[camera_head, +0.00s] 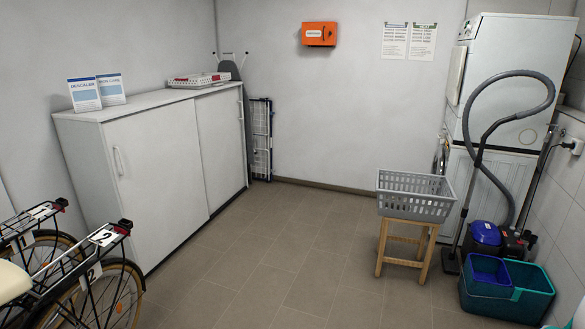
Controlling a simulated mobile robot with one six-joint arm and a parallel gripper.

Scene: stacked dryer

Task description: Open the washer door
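A stack of two white machines stands against the back wall at the right. The lower machine, the washer (500,178), sits under the dryer (508,65). Their fronts face left and show only at a steep angle. A round grey rim, likely the washer door (440,155), shows edge-on at the washer's left side. I cannot tell whether it is shut or ajar. The laundry basket hides the lower part of the washer's front. My gripper is not in view.
A grey basket (412,207) on a wooden stool (404,240) stands before the washer. A vacuum cleaner (484,238) and teal bucket (508,303) are at the right. White cabinets (155,175) and bicycles (75,285) stand at the left. The middle floor (285,250) is clear.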

